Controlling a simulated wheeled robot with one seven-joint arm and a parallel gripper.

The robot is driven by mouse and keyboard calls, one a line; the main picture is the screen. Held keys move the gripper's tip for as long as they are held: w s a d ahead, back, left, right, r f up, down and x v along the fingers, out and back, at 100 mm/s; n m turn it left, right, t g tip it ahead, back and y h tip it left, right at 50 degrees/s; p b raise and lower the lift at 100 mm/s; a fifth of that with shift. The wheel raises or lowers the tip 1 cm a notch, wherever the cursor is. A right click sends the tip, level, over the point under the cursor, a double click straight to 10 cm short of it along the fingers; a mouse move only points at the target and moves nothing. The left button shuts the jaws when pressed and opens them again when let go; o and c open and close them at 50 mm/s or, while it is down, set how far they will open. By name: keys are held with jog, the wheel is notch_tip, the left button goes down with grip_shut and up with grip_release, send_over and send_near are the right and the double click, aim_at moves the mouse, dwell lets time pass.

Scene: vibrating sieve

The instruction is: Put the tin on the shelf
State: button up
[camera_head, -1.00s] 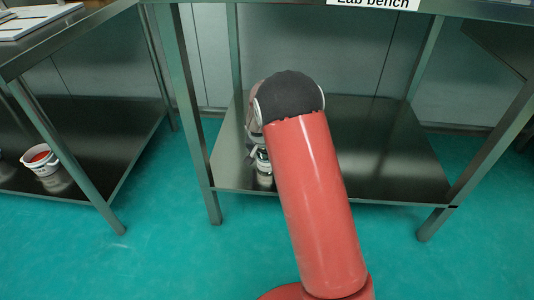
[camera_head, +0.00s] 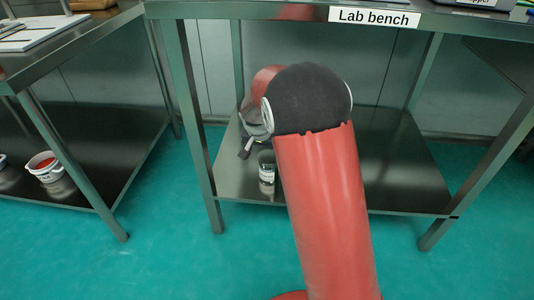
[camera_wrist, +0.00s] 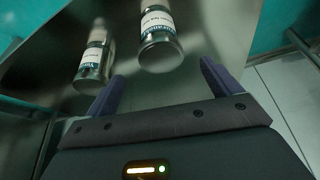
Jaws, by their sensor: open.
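A small tin (camera_head: 266,174) with a white label stands upright on the lower shelf (camera_head: 237,180) of the lab bench, left of my red arm. In the wrist view the tin (camera_wrist: 159,38) is ahead of the fingertips, its far end cut off by the frame.
The bench top (camera_head: 260,10) with its "Lab bench" sign (camera_head: 375,18) overhangs the shelf. Bench legs (camera_head: 190,120) stand at the sides. A white tub with red contents (camera_head: 45,167) sits on the left bench's lower shelf. The shelf right of my arm looks clear.

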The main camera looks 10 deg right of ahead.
jog(key=s+d+r+n+y, duration=0.1)
jog(key=s+d+r+n, duration=0.1)
jog(key=s+r, duration=1.25)
jog(key=s+r+n+t+y, duration=0.1)
jog(key=s+r+n, duration=0.1)
jog(key=s, duration=1.8)
jog(key=shift+n+t, duration=0.3)
jog(key=shift+n, duration=0.6)
